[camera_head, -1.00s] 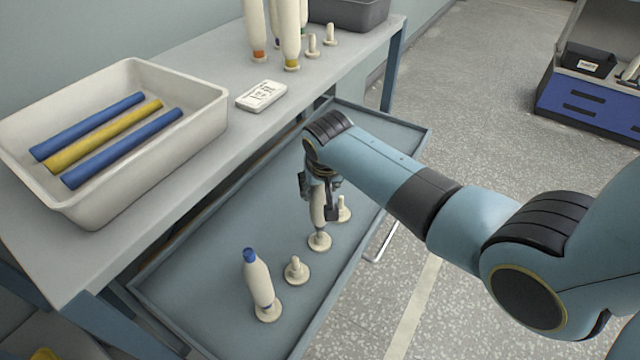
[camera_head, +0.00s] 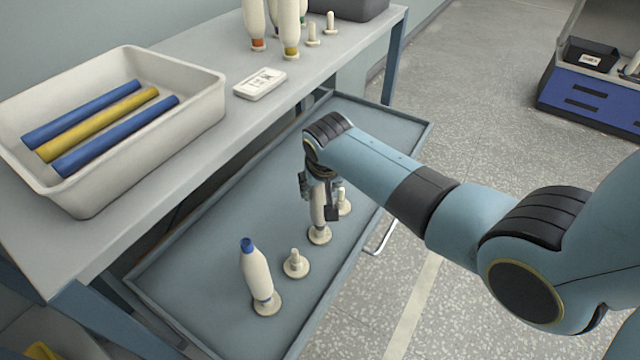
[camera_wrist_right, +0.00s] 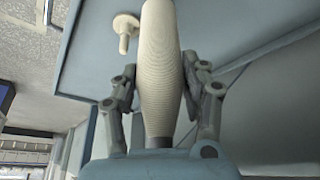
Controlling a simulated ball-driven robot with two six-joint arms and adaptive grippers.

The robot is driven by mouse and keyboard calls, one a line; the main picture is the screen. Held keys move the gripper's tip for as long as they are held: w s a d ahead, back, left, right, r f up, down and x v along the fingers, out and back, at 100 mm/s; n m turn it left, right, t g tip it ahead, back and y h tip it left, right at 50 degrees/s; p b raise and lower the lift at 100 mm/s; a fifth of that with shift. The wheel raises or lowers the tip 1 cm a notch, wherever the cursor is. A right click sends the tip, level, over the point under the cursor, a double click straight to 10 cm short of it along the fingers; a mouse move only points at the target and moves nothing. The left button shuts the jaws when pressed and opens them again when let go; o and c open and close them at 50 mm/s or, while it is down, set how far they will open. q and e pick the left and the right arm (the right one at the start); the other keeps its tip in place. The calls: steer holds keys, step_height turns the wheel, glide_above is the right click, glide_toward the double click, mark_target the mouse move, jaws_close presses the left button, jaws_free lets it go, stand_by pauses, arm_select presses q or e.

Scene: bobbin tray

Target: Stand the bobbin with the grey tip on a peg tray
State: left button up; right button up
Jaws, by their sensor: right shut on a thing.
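My right gripper (camera_head: 319,205) is shut on an upright cream bobbin (camera_head: 318,212), low over the blue-grey peg tray (camera_head: 205,240). In the right wrist view the bobbin (camera_wrist_right: 160,65) sits between the two fingers, and its end near the palm is dark grey. Its lower end is at a round peg base (camera_head: 319,236); I cannot tell whether it rests fully on it. A blue-tipped bobbin (camera_head: 256,275) stands on another peg of the tray, leaning slightly in view. My left gripper is not in view.
A bare peg (camera_head: 295,264) stands between the two bobbins, and another peg (camera_head: 343,203) is close behind my gripper.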

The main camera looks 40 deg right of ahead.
steer(key=shift+f, duration=0.3)
steer(key=o, duration=1.3)
steer(key=v, duration=1.2)
